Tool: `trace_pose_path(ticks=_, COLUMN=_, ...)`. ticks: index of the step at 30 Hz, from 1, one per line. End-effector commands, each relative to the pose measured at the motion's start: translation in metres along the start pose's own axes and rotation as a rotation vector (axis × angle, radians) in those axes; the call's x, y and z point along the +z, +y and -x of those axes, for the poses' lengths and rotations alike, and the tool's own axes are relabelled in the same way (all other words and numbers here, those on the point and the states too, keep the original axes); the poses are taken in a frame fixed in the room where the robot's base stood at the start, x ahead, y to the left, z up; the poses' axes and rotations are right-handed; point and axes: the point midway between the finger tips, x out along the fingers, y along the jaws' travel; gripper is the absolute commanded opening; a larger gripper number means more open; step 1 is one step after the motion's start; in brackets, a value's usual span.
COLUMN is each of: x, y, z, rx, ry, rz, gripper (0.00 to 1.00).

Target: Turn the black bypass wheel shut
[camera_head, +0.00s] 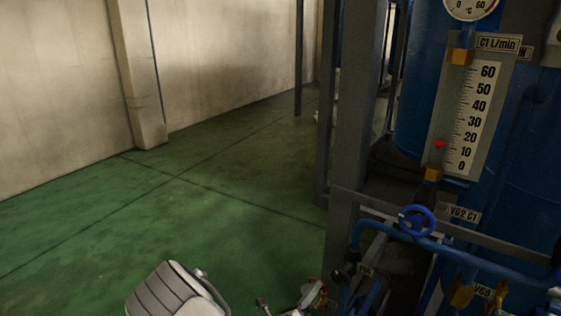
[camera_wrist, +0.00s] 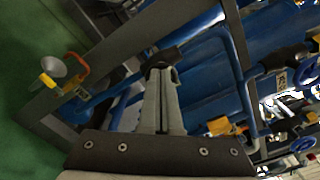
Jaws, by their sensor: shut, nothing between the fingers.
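My gripper (camera_wrist: 162,72) shows in the wrist view with its two grey fingers together and nothing between them. A dark part that looks like the black bypass wheel (camera_wrist: 165,57) is right at the fingertips, on a blue pipe. I cannot tell whether the fingers touch it. In the head view a small black wheel (camera_head: 345,273) sits low on the blue piping beside the frame post, with a small tag by it. The fingers are not clear in that view.
A blue handwheel (camera_head: 417,221) by the VG2 C1 label is above right of the black wheel. A flow gauge (camera_head: 472,118) with a red float stands above. An orange handle (camera_wrist: 76,70) is left in the wrist view. Green floor (camera_head: 150,220) is clear at left.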

Motion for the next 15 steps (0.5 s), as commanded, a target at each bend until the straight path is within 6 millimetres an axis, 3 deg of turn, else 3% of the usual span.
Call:
trace_pose_path(ticks=1, x=-0.002, y=0.007, z=0.001, rx=0.000, ry=0.000, rz=0.030, gripper=0.00)
trace_pose_path(ticks=8, x=0.002, y=0.011, z=-0.001, rx=-0.002, ry=0.000, rz=0.115, gripper=0.00)
trace_pose_path(ticks=15, x=0.002, y=0.012, z=-0.025, rx=-0.003, ry=0.001, rz=0.116, gripper=0.00)
